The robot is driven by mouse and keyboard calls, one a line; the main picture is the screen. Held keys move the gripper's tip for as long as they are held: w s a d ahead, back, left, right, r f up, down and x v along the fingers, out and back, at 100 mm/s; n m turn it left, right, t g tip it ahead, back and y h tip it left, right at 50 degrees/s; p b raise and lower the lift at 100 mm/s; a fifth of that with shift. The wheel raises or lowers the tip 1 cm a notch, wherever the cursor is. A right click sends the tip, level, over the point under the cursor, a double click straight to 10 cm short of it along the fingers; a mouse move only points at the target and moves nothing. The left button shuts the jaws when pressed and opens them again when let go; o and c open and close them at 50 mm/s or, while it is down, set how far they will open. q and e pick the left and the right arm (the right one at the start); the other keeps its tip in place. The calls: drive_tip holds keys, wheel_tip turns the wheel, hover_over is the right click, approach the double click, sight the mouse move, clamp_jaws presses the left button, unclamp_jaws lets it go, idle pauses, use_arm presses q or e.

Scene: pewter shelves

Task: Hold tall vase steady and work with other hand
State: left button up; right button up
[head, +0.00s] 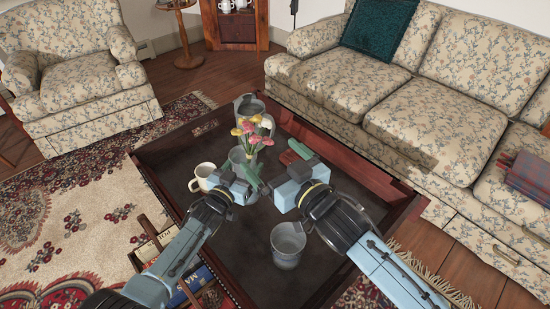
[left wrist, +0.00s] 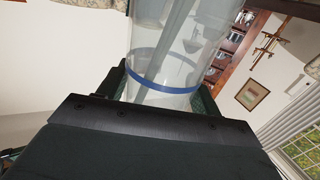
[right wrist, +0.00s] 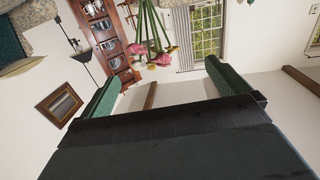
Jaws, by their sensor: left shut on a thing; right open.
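The tall vase (head: 238,158) is clear glass and stands upright on the dark table. In the left wrist view the vase (left wrist: 168,58) has a blue band and sits between the fingers. My left gripper (head: 240,174) is shut on it. Pink and yellow flowers (head: 250,137) rise at the vase; their lower stems are hard to see. The flowers also show in the right wrist view (right wrist: 160,55), beyond the fingertips. My right gripper (head: 281,170) is open, right of the vase, with nothing between its fingers (right wrist: 157,88).
A cream mug (head: 206,176) stands left of the vase. A grey metal pitcher (head: 243,106) stands behind it. A grey metal cup (head: 288,240) stands near the front. The table has a raised wooden rim (head: 350,158). A floral sofa (head: 400,120) is to the right.

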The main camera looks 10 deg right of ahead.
use_arm(q)
drive_tip(key=shift+r, duration=0.15)
drive_tip(key=o, duration=1.4)
drive_tip(key=shift+s+a+f, duration=0.2)
drive_tip(key=shift+s+a, duration=0.1)
drive_tip(key=shift+s, duration=0.1)
drive_tip(key=v, duration=1.1)
drive_tip(key=shift+r, duration=0.1)
